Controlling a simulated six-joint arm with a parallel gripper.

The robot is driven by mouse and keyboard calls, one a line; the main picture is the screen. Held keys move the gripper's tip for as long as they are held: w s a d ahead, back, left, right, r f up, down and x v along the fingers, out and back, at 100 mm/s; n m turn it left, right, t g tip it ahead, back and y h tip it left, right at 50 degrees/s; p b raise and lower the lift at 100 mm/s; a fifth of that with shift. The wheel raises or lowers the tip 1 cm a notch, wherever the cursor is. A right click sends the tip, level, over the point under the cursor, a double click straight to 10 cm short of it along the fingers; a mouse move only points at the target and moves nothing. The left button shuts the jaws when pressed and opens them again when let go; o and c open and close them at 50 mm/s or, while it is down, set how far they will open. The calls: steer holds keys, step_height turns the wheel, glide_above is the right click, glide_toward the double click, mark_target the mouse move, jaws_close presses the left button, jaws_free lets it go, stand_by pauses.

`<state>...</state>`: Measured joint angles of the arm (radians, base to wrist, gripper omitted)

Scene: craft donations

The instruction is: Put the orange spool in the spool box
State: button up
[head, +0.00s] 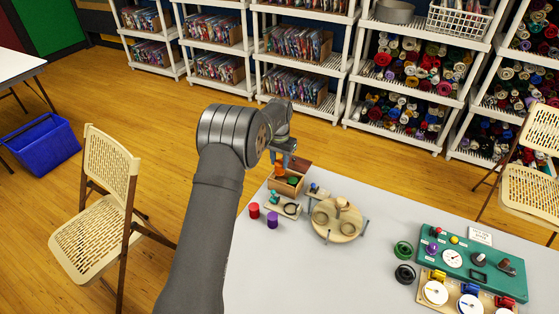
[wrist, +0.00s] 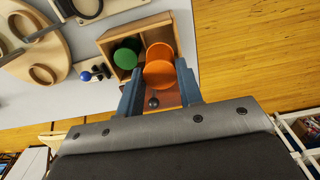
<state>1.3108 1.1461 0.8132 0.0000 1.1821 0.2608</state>
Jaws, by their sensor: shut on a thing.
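The spool box (head: 290,191) is a small open wooden box on the table's far left part, with a brown lid (head: 302,163) swung back. It also shows in the wrist view (wrist: 109,42). A green spool (wrist: 126,56) stands inside it on one side. My gripper (head: 281,163) points down at the box, with its two blue-grey fingers (wrist: 160,72) on either side of the orange spool (wrist: 159,52). The fingers are shut on the spool, which also shows in the head view (head: 280,171). The spool is over the box's other side; I cannot tell whether it touches the bottom.
A round wooden stand (head: 340,230) is to the right. The table's middle is clear.

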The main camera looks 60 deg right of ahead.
steer(key=shift+f, duration=0.2)
steer(key=shift+f, duration=1.75)
steer(key=shift+f, duration=0.15)
steer(key=o, duration=0.9)
steer(key=shift+r, duration=3.75)
steer(key=shift+o, duration=0.3)
